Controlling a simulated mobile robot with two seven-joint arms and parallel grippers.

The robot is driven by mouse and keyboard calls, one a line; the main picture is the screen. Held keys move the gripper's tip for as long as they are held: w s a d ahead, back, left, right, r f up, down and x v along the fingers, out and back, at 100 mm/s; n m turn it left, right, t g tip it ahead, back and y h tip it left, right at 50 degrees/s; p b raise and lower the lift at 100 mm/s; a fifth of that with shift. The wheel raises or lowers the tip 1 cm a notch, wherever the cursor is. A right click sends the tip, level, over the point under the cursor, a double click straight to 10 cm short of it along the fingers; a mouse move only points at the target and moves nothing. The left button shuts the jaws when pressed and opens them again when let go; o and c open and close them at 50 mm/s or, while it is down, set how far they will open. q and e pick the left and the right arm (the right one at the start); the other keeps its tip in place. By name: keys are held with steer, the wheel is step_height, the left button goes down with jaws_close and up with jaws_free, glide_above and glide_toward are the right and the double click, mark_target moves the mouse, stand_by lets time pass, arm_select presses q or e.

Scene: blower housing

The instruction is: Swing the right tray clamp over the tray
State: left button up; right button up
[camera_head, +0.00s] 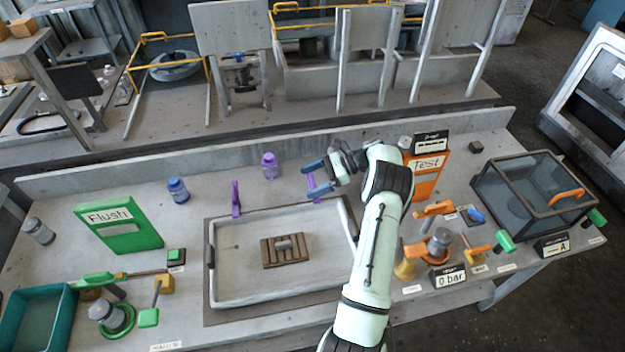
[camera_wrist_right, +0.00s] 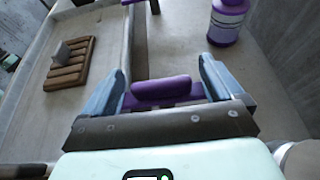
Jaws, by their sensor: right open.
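The tray (camera_head: 225,297) is a shallow, light-grey, rimmed box in the middle of the bench. The right tray clamp (camera_head: 313,187) is purple and stands at the tray's far edge, partly hidden by my right gripper (camera_head: 317,178). In the right wrist view the clamp's rounded purple handle (camera_wrist_right: 160,88) lies between the two blue fingers, which are open with gaps on both sides. The left tray clamp (camera_head: 236,199) is purple and upright at the tray's far left. My left gripper is not in view.
A slatted wooden block (camera_head: 285,251) with a grey piece on top lies in the tray. A purple bottle (camera_head: 270,166) and a blue bottle (camera_head: 178,190) stand behind. An orange Test box (camera_head: 425,175) is right of my gripper. A green Flush box (camera_head: 120,226) stands left.

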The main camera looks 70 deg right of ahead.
mark_target(312, 179)
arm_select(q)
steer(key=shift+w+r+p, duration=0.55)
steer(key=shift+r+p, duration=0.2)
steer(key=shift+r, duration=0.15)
arm_select(e)
step_height(312, 179, up, 20)
